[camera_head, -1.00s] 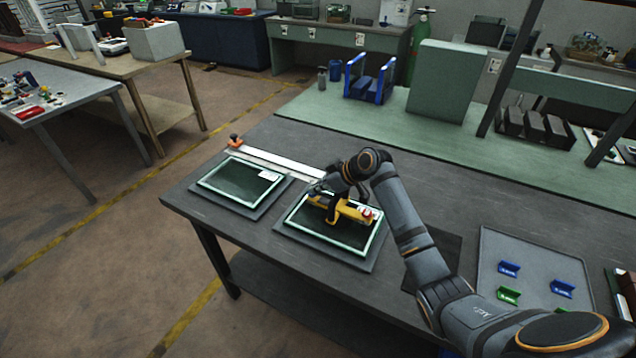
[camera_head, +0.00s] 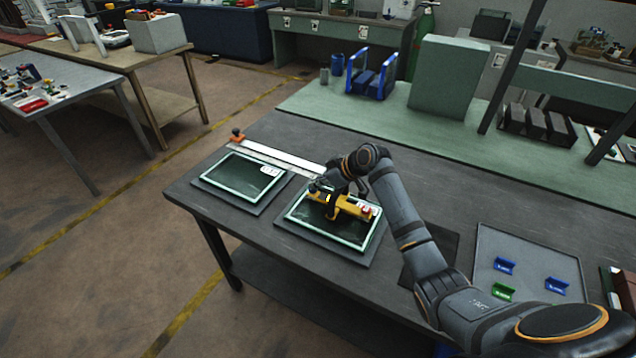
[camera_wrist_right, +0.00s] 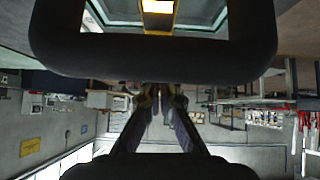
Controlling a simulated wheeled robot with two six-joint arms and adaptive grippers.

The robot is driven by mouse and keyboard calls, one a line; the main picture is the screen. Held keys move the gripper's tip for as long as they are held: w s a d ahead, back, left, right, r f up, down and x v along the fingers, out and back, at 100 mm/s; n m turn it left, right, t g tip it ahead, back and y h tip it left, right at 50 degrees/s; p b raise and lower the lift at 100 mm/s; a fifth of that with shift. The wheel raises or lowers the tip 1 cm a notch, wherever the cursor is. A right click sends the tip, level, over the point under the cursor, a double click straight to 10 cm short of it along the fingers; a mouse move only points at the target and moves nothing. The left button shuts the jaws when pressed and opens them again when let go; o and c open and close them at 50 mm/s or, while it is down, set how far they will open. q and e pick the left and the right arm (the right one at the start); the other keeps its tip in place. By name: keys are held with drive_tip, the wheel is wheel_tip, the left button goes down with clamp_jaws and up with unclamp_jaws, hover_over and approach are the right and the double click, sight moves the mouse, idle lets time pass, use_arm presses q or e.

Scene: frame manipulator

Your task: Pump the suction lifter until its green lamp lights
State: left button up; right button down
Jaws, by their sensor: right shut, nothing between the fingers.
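The yellow suction lifter (camera_head: 350,208) lies on a green-edged glass pane (camera_head: 312,231) on the dark workbench. A small red and white part shows at the lifter's right end. I cannot make out a lit green lamp. My right gripper (camera_head: 328,198) is shut and empty at the lifter's left end, and partly hides it. Whether it touches the lifter I cannot tell. In the right wrist view, part of the yellow lifter (camera_wrist_right: 158,22) shows at the top edge, and the gripper's fingers (camera_wrist_right: 158,98) are close together. My left gripper is not in view.
A second framed pane (camera_head: 240,178) lies to the left on its dark mat. A white rail (camera_head: 285,160) with an orange end runs behind both. A grey tray (camera_head: 487,240) with blue and green brackets is at the right. A blue rack (camera_head: 372,82) stands farther back.

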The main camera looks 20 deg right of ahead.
drive_tip(key=shift+s+d+r+b, duration=0.2)
drive_tip(key=shift+s+r+b, duration=0.1)
drive_tip(key=shift+r, duration=0.25)
drive_tip(key=shift+s+d+r+b, duration=0.2)
drive_tip(key=shift+r+b, duration=0.1)
drive_tip(key=shift+r, duration=0.25)
drive_tip(key=b+v, duration=0.1)
drive_tip(key=v, duration=0.7)
drive_tip(key=shift+w+a+r+b, duration=0.1)
drive_tip(key=shift+b, duration=0.3)
drive_tip(key=shift+s+r, duration=0.4)
drive_tip(key=shift+r, duration=0.05)
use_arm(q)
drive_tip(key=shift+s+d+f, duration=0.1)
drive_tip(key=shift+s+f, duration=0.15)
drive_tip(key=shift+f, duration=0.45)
use_arm(e)
drive_tip(key=shift+w, duration=0.15)
drive_tip(key=b, duration=0.2)
drive_tip(key=shift+w+r+b, duration=0.25)
drive_tip(key=shift+r+b, duration=0.05)
drive_tip(key=shift+b, duration=0.05)
drive_tip(key=shift+w+r+b, duration=0.15)
drive_tip(key=shift+r+b, duration=0.25)
drive_tip(key=shift+r, duration=0.15)
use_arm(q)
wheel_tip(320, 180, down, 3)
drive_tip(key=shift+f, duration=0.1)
use_arm(e)
drive_tip(key=shift+r, duration=0.1)
